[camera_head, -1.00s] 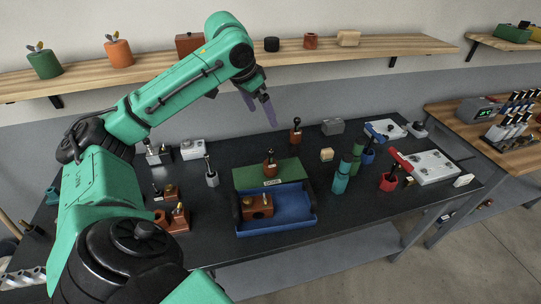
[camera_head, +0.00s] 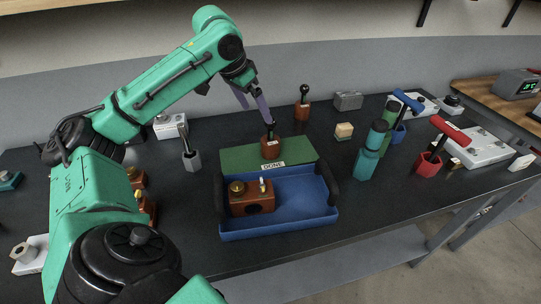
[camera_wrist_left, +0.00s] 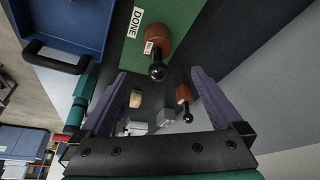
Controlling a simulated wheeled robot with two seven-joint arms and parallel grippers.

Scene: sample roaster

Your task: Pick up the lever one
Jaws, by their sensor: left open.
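A reddish-brown round-based lever piece with a black ball knob (camera_head: 269,150) stands upright on the green mat (camera_head: 235,157) by the DONE label. My left gripper (camera_head: 256,108) is open and empty, with its purple fingers pointing down just above and behind this knob. In the left wrist view the same tagged lever piece (camera_wrist_left: 155,42) shows just beyond and between the open fingertips (camera_wrist_left: 160,71). A similar brown lever piece (camera_head: 303,110) stands further back. A grey lever piece with a metal handle (camera_head: 190,155) stands to the left. My right gripper is not in view.
A blue tray (camera_head: 285,227) with dark handles holds a brown block with knobs (camera_head: 252,200) in front of the mat. Teal, blue and red pieces (camera_head: 428,163) crowd the right. A small wooden block (camera_head: 344,131) and grey box (camera_head: 348,100) stand behind.

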